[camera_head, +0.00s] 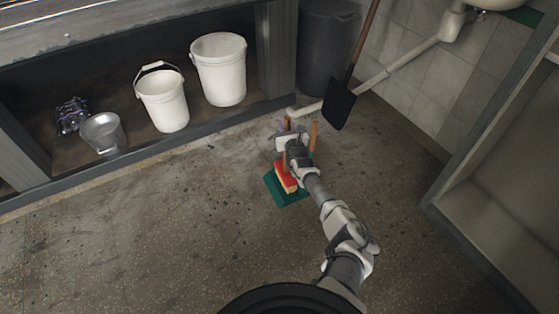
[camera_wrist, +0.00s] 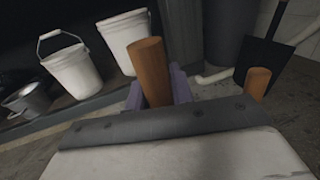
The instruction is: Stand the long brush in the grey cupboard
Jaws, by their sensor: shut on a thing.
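The brush with a red head and pale bristles (camera_head: 286,177) is low over or on a green dustpan-like piece (camera_head: 273,193) on the floor; I cannot tell whether they touch. My gripper (camera_head: 291,127) is above it. In the wrist view its purple fingers (camera_wrist: 158,90) are shut around an upright wooden handle (camera_wrist: 150,62), which appears to be the brush's. My arm and wrist hide part of the brush. The grey cupboard (camera_head: 467,203) stands open at the right, its inside partly out of view.
A second wooden handle (camera_head: 313,134) stands close right of my gripper. A shovel (camera_head: 339,103) leans behind, near a dark bin (camera_head: 323,50) and a pale pipe (camera_head: 412,56). White buckets (camera_head: 164,102) and a metal pail (camera_head: 103,132) sit under the counter. The floor between brush and cupboard is clear.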

